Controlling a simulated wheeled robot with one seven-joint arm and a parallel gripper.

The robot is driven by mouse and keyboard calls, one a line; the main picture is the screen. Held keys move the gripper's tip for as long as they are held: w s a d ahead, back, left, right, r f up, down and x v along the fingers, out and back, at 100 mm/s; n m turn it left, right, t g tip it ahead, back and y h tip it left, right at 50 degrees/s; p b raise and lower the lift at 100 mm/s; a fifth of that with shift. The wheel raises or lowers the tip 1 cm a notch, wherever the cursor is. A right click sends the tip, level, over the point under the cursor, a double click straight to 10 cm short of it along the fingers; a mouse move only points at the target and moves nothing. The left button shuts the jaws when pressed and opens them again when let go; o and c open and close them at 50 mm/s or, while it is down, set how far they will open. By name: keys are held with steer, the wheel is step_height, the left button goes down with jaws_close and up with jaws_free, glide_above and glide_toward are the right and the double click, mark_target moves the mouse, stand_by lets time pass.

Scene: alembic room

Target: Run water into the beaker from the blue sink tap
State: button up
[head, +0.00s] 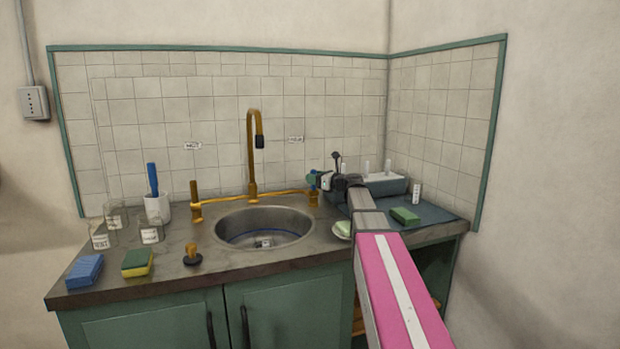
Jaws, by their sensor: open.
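A brass gooseneck spout (252,160) rises behind the round steel sink (228,226), its dark nozzle over the basin. The right-hand tap (313,198) has blue near its top and stands at the sink's back right. My gripper (319,181) is open at this tap's top; whether it touches the handle is too small to tell. A small pale object (264,242), with what looks like a label, sits at the basin bottom; I cannot tell if it is the beaker. Labelled clear glass vessels stand left: one in front (100,237), one behind (116,216), one to the right (151,232).
A brass left tap (195,201) stands opposite. A white cup (157,208) holds a blue handled tool. A blue sponge (85,271), a yellow-green sponge (137,262) and a brass-knobbed stopper (192,255) lie along the front. A green sponge (405,215) and rack (385,184) are at right.

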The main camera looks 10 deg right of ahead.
steer(key=shift+x, duration=1.4)
jaws_close()
steer(key=shift+s+d+r+n+t+y, duration=0.15)
steer(key=shift+s+n+t+y, duration=0.35)
steer(key=shift+s+n+y, duration=0.25)
jaws_free()
